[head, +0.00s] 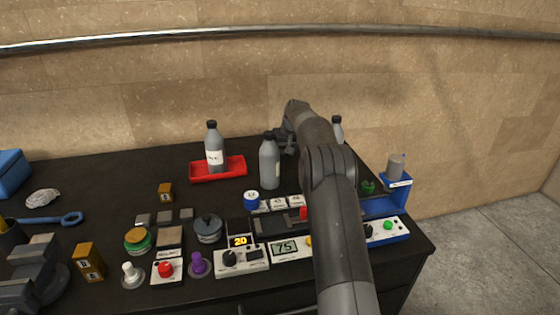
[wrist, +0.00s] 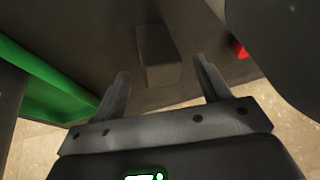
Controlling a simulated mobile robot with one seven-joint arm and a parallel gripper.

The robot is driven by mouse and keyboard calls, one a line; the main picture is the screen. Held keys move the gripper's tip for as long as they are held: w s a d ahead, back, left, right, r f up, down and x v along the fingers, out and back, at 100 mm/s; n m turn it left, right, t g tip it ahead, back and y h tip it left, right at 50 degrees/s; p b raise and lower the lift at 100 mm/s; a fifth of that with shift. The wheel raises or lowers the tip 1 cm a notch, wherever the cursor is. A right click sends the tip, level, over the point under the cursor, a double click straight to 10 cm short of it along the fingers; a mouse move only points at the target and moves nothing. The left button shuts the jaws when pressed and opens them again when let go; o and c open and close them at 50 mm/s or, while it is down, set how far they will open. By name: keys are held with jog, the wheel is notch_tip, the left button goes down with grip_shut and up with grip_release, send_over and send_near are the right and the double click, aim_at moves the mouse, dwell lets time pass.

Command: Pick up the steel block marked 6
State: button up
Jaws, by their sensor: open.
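My gripper (wrist: 161,68) is open, with its two fingers spread apart. A plain grey block (wrist: 157,55) shows between and beyond the fingertips in the wrist view; no number is readable on it, and I cannot tell whether a finger touches it. In the head view my gripper (head: 286,140) is a dark shape at the back of the bench, partly hidden by the arm and a grey bottle. Several small steel blocks (head: 164,216) sit at the middle left of the black bench, their marks unreadable. I cannot tell which block bears the 6.
A grey bottle (head: 269,162) stands just in front of my gripper. Another bottle (head: 215,147) stands in a red tray (head: 230,171). Press controls (head: 242,259) line the front edge. A blue stand (head: 385,205) is at the right. The back left bench is fairly clear.

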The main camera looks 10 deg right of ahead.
jog(key=shift+w+f, duration=0.15)
jog(key=shift+f, duration=0.15)
grip_shut()
dwell(0.6)
jog(key=shift+r, duration=0.15)
